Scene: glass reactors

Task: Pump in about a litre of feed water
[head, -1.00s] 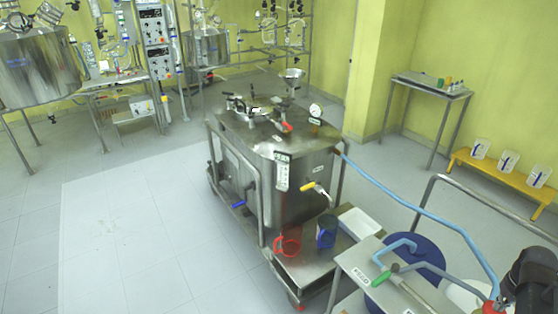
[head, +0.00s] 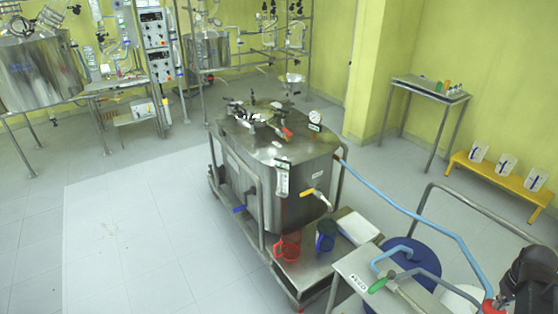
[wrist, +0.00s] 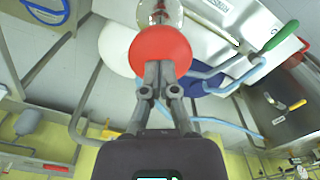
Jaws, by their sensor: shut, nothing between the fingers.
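The feed pump has a green-handled lever (head: 377,286) beside a FEED label (head: 354,282) on a small metal stand. In the wrist view the green handle (wrist: 283,36) is at the upper right. A blue hose (head: 425,215) runs from the steel tank (head: 275,170) to a red round part (head: 489,307) at the lower right edge. In the wrist view a red round part (wrist: 160,48) lies just beyond my gripper (wrist: 163,68). My gripper is shut and empty; whether its tips touch the red part I cannot tell.
A blue drum (head: 418,255) stands behind the pump stand. Red (head: 287,248) and dark blue (head: 325,237) jugs and a white tray (head: 358,226) are on the tank's low shelf. A metal rail (head: 470,198) curves at the right. The floor at left is clear.

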